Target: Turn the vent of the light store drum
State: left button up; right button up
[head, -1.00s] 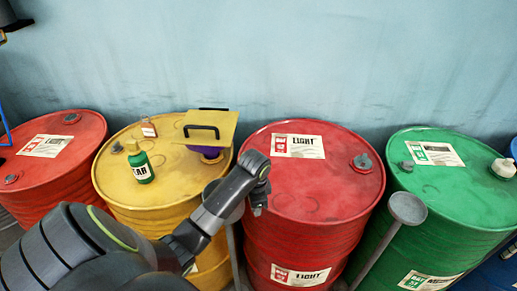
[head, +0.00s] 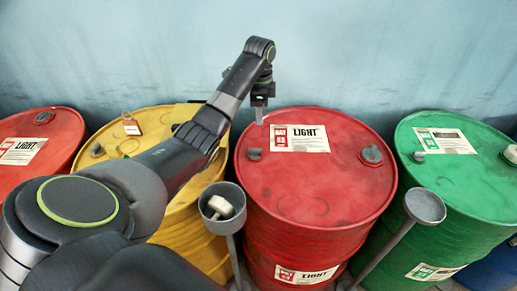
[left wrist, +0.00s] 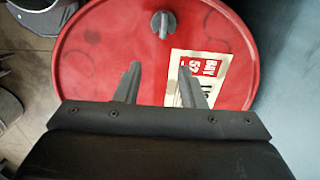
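The light store drum (head: 310,190) is red with a white LIGHT label (head: 300,139) on its top. Its small grey vent (head: 254,154) sits near the left rim, and a larger grey bung (head: 371,155) sits near the right rim. My left gripper (head: 259,120) points down above the drum's back left edge, apart from the vent. In the left wrist view its two fingers (left wrist: 159,84) are open with nothing between them. There the grey winged fitting (left wrist: 163,24), seemingly the vent, lies beyond the fingertips. My right gripper is not in view.
A funnel (head: 223,227) with a cream cap (head: 220,207) in it stands before the red drum's left side. Another funnel (head: 424,206) leans at its right. A yellow drum (head: 183,207) is left, partly behind my arm; a green drum (head: 460,175) is right.

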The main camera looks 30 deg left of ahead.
aim_at(259, 149)
pick_arm(q)
jog(key=f+b, duration=0.1)
jog(key=f, duration=0.1)
jog(key=f+b, duration=0.4)
jog(key=f, duration=0.1)
jog(key=shift+w+a, duration=0.15)
jog(key=shift+a, duration=0.2)
jog(key=shift+f, duration=0.4)
notch_tip(259, 149, down, 8)
jog(key=shift+r+p, duration=0.1)
jog(key=shift+p, duration=0.35)
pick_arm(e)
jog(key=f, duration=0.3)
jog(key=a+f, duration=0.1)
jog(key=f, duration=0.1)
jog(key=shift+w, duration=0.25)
pick_arm(q)
grip_shut()
